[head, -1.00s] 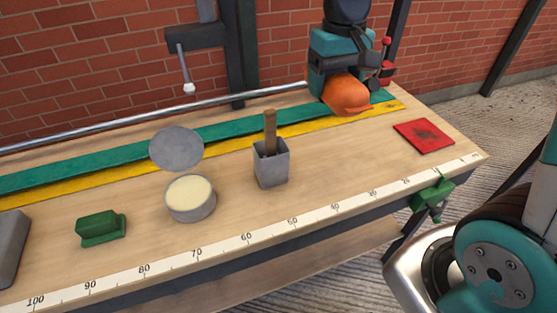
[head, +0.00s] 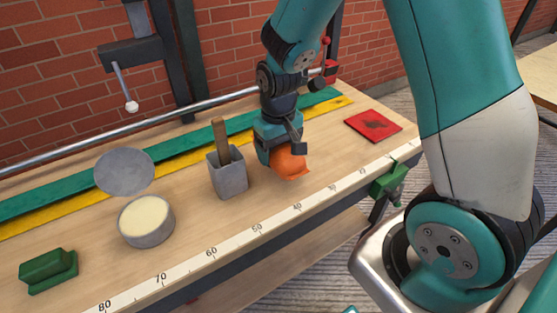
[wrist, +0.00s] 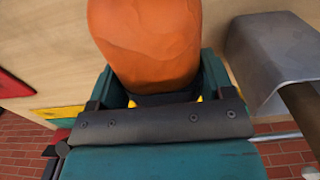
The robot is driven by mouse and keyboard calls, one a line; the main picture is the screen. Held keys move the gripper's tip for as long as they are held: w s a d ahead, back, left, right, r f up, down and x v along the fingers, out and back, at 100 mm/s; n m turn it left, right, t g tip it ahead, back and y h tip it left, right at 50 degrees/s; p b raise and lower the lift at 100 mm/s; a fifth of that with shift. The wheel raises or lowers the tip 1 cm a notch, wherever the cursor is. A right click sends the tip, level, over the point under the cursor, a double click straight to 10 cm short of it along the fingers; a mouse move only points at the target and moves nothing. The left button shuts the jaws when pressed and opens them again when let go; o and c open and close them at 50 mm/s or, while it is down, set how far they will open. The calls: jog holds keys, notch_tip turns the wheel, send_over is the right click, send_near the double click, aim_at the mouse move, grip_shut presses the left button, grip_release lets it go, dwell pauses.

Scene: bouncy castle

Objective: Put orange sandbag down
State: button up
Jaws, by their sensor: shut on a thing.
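I cannot tell whether the sandbag's underside touches the bench.
The grey square pot (head: 229,178) with a wooden handle stands just left of my gripper. A round tin (head: 146,221), its lid (head: 124,171) and a green block (head: 48,270) are further left. A red pad (head: 373,125) lies right. Bare wood (head: 330,150) lies between gripper and pad.

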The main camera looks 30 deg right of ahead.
jog(key=shift+f, duration=1.7)
jog(key=shift+f, duration=0.1)
jog(key=shift+f, duration=0.1)
jog(key=o, duration=1.5)
